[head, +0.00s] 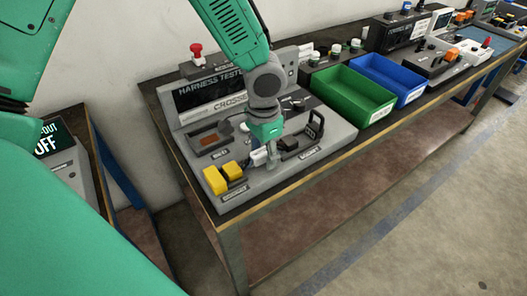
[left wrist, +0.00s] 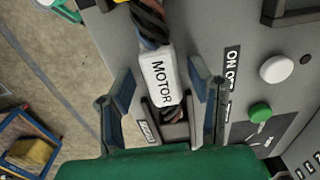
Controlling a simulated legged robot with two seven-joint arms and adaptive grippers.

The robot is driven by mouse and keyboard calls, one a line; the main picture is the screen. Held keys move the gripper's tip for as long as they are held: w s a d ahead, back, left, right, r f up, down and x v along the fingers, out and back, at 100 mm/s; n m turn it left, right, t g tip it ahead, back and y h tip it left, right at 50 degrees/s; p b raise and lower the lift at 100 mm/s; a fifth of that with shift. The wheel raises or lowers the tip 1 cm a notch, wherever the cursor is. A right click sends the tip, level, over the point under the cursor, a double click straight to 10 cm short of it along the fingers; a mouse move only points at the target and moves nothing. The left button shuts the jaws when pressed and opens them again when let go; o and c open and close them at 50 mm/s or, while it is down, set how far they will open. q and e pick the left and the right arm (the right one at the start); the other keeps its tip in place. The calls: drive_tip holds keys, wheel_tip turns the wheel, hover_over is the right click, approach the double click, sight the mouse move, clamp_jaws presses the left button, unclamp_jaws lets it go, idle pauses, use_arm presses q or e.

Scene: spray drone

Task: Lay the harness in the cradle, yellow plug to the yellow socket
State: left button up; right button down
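The harness shows in the left wrist view as a white block labelled MOTOR (left wrist: 160,80) with dark, twisted cables at both ends. In the head view its white part (head: 259,157) lies on the front of the grey tester (head: 262,184). Two yellow blocks (head: 223,176) sit side by side at the tester's front left; I cannot tell plug from socket. My left gripper (head: 271,162) is low over the tester, beside the white part. In the left wrist view its open fingers (left wrist: 165,100) straddle the MOTOR block, with gaps on both sides. My right gripper is not in view.
The tester screen (head: 209,93) reads HARNESS TESTER and CROSSED. A black handle (head: 316,125) stands at the tester's right. A green bin (head: 343,100) and a blue bin (head: 392,78) stand farther right. A red knob (head: 197,50) rises behind the screen.

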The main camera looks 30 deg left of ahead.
sight(263, 152)
use_arm(q)
drive_tip(key=shift+d+r, duration=0.15)
drive_tip(key=shift+r, duration=0.35)
wheel_tip(263, 152, up, 11)
drive_tip(key=p, duration=0.1)
idle(0.4)
